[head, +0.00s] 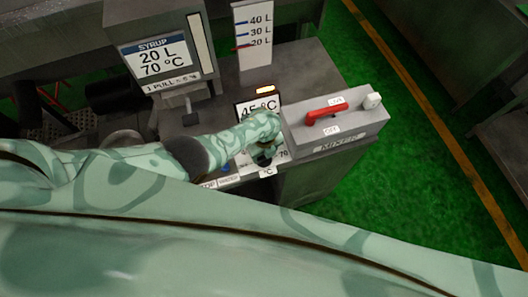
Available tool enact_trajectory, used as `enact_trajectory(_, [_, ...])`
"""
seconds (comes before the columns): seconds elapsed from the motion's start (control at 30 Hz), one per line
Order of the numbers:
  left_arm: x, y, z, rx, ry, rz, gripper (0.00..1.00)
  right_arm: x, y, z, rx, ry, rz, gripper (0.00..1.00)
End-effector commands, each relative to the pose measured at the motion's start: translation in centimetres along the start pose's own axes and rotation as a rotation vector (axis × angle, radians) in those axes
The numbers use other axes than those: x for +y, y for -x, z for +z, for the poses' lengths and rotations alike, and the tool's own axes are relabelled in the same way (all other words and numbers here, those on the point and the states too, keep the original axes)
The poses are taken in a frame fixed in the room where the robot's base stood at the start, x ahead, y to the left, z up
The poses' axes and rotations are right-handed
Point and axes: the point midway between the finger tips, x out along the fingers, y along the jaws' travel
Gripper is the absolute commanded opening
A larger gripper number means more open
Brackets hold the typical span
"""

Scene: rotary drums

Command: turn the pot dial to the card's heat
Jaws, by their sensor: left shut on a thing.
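The card (157,57) at the upper left reads SYRUP, 20 L, 70 °C, with a smaller line about a pull below. My left gripper (265,152) is shut on the dark pot dial (263,160) at the front of the station, above a °C label. The gripper and arm hide most of the dial and its scale; a mark near 70 shows at its right. A display (260,107) behind the gripper reads about 45 °C, partly covered, with a lit orange lamp above it. My right gripper is not in view.
The mixer box (335,123) with a red lever (326,111) stands right beside the gripper. A level scale (254,34) marked 20 to 40 L stands behind. My arm crosses the foreground. Green floor (400,190) is open at the right.

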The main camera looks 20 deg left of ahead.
Motion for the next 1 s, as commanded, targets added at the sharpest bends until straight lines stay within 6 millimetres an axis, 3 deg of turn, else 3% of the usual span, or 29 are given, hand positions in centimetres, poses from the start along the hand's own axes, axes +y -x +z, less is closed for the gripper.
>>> enact_trajectory(0.4, [-0.21,0.07,-0.23,0.002,-0.186,-0.005,0.34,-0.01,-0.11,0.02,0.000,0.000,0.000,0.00])
enact_trajectory(0.97, [-0.17,0.06,-0.26,0.003,-0.214,-0.004,0.34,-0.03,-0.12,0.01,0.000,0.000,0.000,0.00])
enact_trajectory(1.0, [-0.16,0.06,-0.26,0.003,-0.214,-0.004,0.67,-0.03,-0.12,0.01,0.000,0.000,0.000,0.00])
